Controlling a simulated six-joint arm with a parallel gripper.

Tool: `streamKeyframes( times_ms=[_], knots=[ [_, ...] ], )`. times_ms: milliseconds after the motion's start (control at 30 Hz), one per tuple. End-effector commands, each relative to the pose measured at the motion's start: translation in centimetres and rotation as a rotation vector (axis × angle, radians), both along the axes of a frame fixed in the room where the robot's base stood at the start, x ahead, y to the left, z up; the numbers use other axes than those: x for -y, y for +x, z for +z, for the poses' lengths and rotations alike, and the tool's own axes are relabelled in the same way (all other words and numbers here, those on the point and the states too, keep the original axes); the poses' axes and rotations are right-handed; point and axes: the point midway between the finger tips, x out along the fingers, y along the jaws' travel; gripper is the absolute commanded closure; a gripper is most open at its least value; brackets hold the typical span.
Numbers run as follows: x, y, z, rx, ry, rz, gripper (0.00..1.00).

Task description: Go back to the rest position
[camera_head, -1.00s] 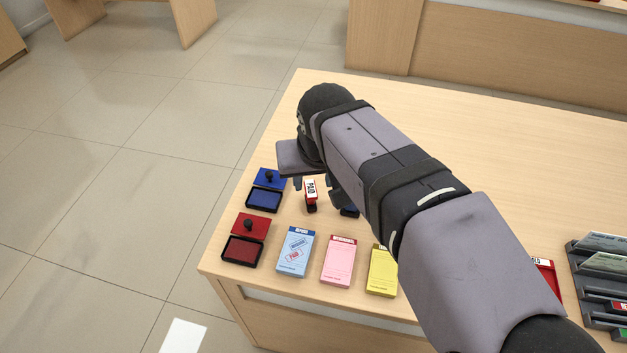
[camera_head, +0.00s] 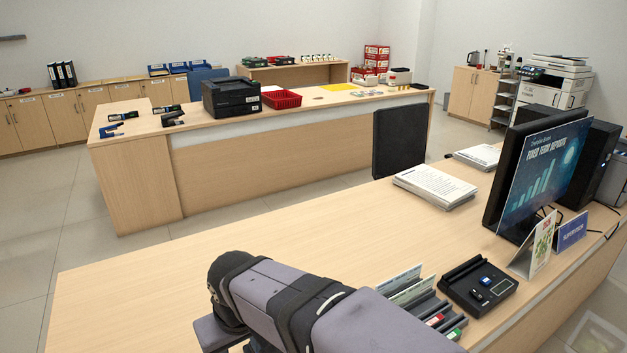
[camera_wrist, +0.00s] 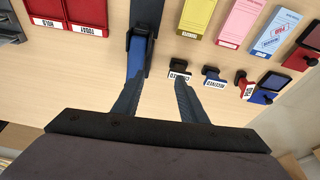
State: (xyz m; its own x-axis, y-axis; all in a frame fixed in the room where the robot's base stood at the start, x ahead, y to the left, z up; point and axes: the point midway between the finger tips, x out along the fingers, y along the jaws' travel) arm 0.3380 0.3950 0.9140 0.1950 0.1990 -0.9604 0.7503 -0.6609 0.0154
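My gripper (camera_wrist: 159,92) shows in the wrist view with its two dark fingers apart and nothing between them. It is above the pale wooden counter (camera_wrist: 90,92), pointing down at it. A blue and black object (camera_wrist: 136,58), perhaps a stapler, lies beyond the left fingertip; I cannot tell how far below it is. In the head view my arm reaches in from the bottom edge over the counter (camera_head: 300,235), and the fingers are hidden or out of frame.
In the wrist view, several small labelled stamps (camera_wrist: 212,76) stand beyond the right finger. Yellow (camera_wrist: 197,17), pink (camera_wrist: 241,22) and blue (camera_wrist: 275,32) slip pads and red trays (camera_wrist: 86,14) lie farther off. In the head view, a paper stack (camera_head: 435,186) and a screen (camera_head: 545,180) stand right.

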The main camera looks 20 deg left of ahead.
Motion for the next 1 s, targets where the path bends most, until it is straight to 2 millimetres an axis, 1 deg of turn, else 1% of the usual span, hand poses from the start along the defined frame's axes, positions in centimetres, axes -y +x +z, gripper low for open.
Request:
streamKeyframes(
  times_ms=[33, 67, 100, 167, 200, 233, 267, 300, 333, 367, 400, 467, 500, 600, 700, 833, 1000],
  knots=[
    [3.6, 1.9, 1.2, -0.013, -0.016, -0.069, 0.61],
    [5.6, 2.6, 1.4, -0.021, -0.025, -0.104, 0.61],
    [8.1, 3.5, 1.5, -0.033, -0.035, -0.149, 0.61],
    [12.2, 4.4, 1.7, -0.052, -0.050, -0.222, 0.61],
    [14.9, 4.7, 1.9, -0.065, -0.059, -0.271, 0.61],
    [16.9, 4.8, 2.0, -0.077, -0.066, -0.308, 0.61],
    [19.0, 4.8, 2.1, -0.088, -0.073, -0.346, 0.61],
    [21.6, 4.6, 2.2, -0.103, -0.080, -0.396, 0.61],
    [23.5, 4.3, 2.3, -0.115, -0.086, -0.432, 0.61],
    [25.3, 3.9, 2.4, -0.127, -0.091, -0.468, 0.61],
    [27.5, 3.2, 2.5, -0.143, -0.095, -0.515, 0.61],
    [30.6, 1.9, 2.5, -0.167, -0.101, -0.583, 0.61],
    [32.3, 1.0, 2.6, -0.182, -0.104, -0.624, 0.61],
    [35.6, -1.4, 2.6, -0.217, -0.106, -0.714, 0.61],
    [37.8, -3.5, 2.5, -0.244, -0.108, -0.778, 0.61],
    [39.1, -5.2, 2.3, -0.263, -0.107, -0.827, 0.61],
    [39.6, -5.8, 2.2, -0.271, -0.107, -0.843, 0.61]
  ],
)
